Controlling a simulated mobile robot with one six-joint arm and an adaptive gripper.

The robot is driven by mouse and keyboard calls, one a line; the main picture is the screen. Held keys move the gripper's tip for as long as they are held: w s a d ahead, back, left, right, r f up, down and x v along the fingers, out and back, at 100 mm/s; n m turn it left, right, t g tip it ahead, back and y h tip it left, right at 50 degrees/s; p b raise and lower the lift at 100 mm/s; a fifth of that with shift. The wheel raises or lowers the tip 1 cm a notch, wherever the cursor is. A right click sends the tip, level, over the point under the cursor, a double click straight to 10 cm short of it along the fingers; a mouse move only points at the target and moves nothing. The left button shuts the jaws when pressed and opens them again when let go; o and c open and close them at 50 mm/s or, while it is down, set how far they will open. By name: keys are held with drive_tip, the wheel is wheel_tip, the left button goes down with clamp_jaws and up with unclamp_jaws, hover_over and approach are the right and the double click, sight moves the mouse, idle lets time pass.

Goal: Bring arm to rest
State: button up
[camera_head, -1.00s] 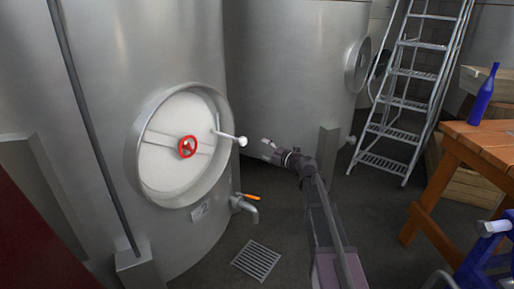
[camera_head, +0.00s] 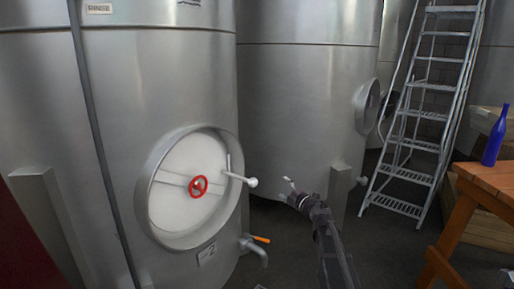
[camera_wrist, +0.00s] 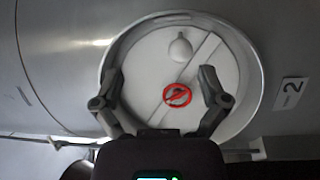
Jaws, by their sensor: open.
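My arm reaches forward from the bottom of the head view. My gripper (camera_head: 286,188) is open and empty, with clear space between its fingers. It is just right of the white knob of the hatch handle (camera_head: 252,182) on the near steel tank, apart from it in the picture. The wrist view shows both fingers of my gripper (camera_wrist: 160,72) spread in front of the round white hatch (camera_wrist: 140,60). The hatch's red handwheel (camera_wrist: 177,95) shows between the fingers. The hatch is shut in the head view (camera_head: 172,200).
A tap with an orange lever (camera_head: 261,239) sticks out low on the near tank (camera_head: 180,85). A second tank (camera_head: 300,100) stands behind my gripper. A metal ladder (camera_head: 425,115) and a wooden table (camera_head: 485,178) with a blue bottle (camera_head: 495,138) are at the right.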

drive_tip(key=s+d+f+m+h, duration=0.2)
drive_tip(key=s+d+m+h, duration=0.1)
drive_tip(key=d+m+h, duration=0.4)
drive_tip(key=s+d+f+m+h, duration=0.25)
drive_tip(key=d+m+h, duration=0.25)
drive_tip(key=m+h, duration=0.4)
drive_tip(key=s+f+m+g+y, duration=0.1)
drive_tip(key=s+f+m+g, duration=0.7)
drive_tip(key=s+f, duration=0.6)
drive_tip(key=s+a+g+y, duration=0.2)
drive_tip(key=s+a+g, duration=0.15)
drive_tip(key=s, duration=0.45)
drive_tip(key=s+a+g+y, duration=0.2)
drive_tip(key=s+a+g, duration=0.15)
drive_tip(key=s, duration=0.35)
wheel_tip(320, 180, up, 14)
drive_tip(key=p, duration=1.5)
drive_tip(key=shift+d+p, duration=0.3)
drive_tip(key=shift+d, duration=0.1)
drive_tip(key=shift+s+f, duration=0.1)
